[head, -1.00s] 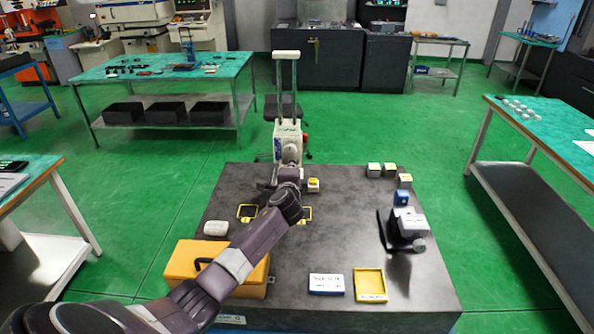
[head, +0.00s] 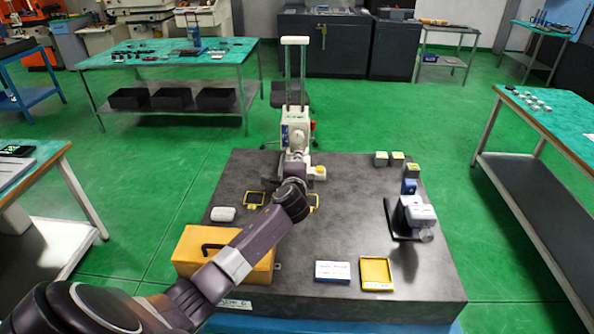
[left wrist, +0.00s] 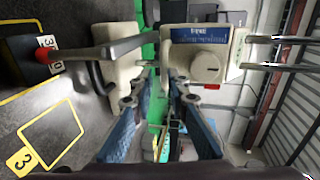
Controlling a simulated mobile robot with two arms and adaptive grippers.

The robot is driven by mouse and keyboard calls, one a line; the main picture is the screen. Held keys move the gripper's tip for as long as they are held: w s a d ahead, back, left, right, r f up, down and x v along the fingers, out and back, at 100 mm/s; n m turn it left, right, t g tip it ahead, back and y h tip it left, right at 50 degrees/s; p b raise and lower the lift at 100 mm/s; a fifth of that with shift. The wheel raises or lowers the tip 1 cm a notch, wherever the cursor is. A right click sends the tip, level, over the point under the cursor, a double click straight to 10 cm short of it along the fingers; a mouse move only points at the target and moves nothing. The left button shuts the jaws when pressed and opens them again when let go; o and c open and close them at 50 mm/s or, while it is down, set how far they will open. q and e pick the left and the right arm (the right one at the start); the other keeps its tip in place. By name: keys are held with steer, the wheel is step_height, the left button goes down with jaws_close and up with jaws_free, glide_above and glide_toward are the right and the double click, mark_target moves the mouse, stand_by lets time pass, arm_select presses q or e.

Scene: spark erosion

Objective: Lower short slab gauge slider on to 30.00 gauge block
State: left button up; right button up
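The gauge (head: 296,136) stands at the back of the dark plate, white with two upright rods. The left wrist view is rolled on its side; there the white slider body (left wrist: 202,62) has a blue label and a round knob. My left gripper (left wrist: 160,88) is open, its two blue-padded fingers apart in front of the gauge; I cannot tell whether they touch it. A thin probe (left wrist: 95,52) ends in a red tip beside the block labelled 30 (left wrist: 46,42); contact is unclear. My right gripper is out of view.
The granite plate (head: 340,240) carries an orange case (head: 200,252), a white rounded object (head: 223,214), a yellow tray (head: 376,273), a white-blue box (head: 332,271) and a black-based instrument (head: 405,220). Small blocks (head: 389,158) stand at the back right. The plate's middle right is clear.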

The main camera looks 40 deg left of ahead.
arm_select(q)
steer(key=v, duration=0.8)
steer(key=shift+s, duration=0.2)
